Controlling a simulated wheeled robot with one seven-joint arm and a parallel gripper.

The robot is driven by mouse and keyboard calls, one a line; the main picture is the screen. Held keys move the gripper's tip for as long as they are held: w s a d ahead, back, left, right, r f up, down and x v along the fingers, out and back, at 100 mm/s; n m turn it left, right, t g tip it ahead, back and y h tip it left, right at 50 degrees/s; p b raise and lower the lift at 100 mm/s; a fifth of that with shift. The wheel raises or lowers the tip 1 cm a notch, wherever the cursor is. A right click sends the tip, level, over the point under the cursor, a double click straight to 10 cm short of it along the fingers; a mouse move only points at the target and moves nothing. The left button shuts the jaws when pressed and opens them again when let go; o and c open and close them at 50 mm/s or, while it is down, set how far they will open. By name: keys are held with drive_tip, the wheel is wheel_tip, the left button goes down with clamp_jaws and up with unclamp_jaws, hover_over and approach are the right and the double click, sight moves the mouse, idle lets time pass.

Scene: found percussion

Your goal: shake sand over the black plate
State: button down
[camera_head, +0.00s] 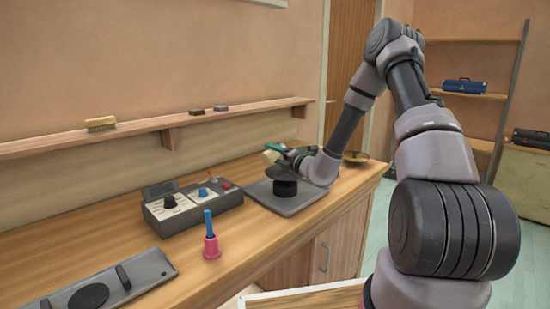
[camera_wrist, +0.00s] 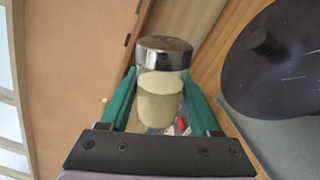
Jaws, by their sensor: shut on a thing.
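My gripper (camera_head: 283,152) is shut on a glass sand shaker (camera_wrist: 160,103), its green fingers on either side. The shaker has a shiny metal cap (camera_wrist: 163,55) and pale sand inside; in the head view it is a small pale shape (camera_head: 271,156). The black plate (camera_wrist: 275,88) is round with a knob at its centre and shows a few thin pale streaks. In the head view the plate (camera_head: 281,173) sits on a black post over a grey base, just below my gripper. My arm partly hides the plate's surroundings. The shaker's exact tilt is hard to tell.
A grey control box (camera_head: 190,210) with knobs stands left of the plate's base (camera_head: 290,207). A pink and blue hand bell (camera_head: 211,240) and a long grey device (camera_head: 105,285) are nearer. A wall shelf (camera_head: 150,130) holds a brush (camera_head: 101,124). A brass bowl (camera_head: 357,157) sits behind.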

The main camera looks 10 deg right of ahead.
drive_tip(key=m, duration=0.2)
drive_tip(key=f+m, duration=0.2)
drive_tip(key=m, duration=0.1)
drive_tip(key=shift+w+d+m, duration=0.1)
drive_tip(key=shift+d+m, duration=0.05)
drive_tip(key=shift+m, duration=0.15)
drive_tip(key=m, duration=0.1)
drive_tip(key=f+m, duration=0.1)
drive_tip(key=m, duration=0.1)
drive_tip(key=shift+m, duration=0.3)
hover_over(286, 178)
idle(0.4)
drive_tip(key=shift+w+d, duration=0.35)
drive_tip(key=shift+w, duration=0.4)
drive_tip(key=shift+w+d, duration=0.3)
drive_tip(key=shift+w, duration=0.5)
drive_tip(key=shift+w+d, duration=0.35)
drive_tip(key=shift+w, duration=0.4)
